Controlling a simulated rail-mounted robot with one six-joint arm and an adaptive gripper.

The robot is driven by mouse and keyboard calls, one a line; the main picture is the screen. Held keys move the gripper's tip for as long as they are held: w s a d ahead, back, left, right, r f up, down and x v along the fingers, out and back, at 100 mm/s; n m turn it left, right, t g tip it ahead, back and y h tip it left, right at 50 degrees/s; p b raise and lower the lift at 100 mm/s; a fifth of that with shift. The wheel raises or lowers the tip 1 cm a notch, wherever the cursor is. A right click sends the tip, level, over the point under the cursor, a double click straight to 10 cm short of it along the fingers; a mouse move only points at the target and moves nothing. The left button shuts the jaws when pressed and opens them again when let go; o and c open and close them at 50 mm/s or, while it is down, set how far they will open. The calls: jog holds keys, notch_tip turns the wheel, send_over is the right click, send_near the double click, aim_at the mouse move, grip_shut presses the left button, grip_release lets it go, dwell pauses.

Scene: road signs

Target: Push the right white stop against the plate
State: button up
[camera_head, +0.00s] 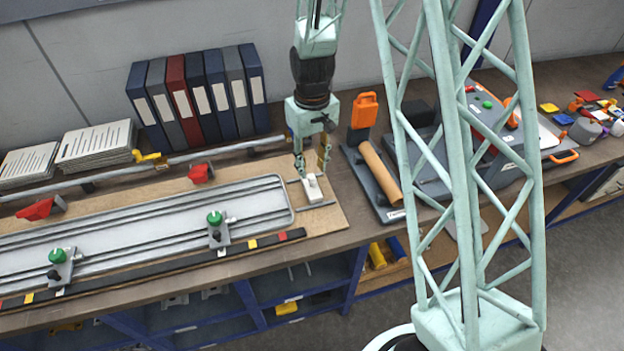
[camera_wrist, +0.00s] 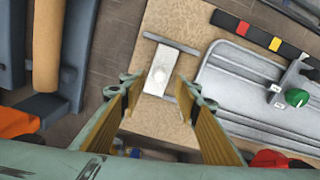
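My gripper (camera_head: 312,165) points down over the stop. In the wrist view its fingers (camera_wrist: 157,92) are spread, and the white stop (camera_wrist: 159,68) shows between and just beyond the tips. The plate (camera_wrist: 228,82) lies to the right there. Whether a finger touches the stop is unclear.
Green-knobbed clamps (camera_head: 215,230) stand on the plate. Red blocks (camera_head: 201,173) and a long pipe (camera_head: 225,152) run behind it. A black strip with coloured marks (camera_head: 267,241) lies in front. A tan roll (camera_head: 381,174) on a dark base stands right of the board.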

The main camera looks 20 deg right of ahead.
aim_at(312, 177)
jog(key=shift+f, duration=3.15)
jog(key=shift+c, duration=0.9)
grip_shut()
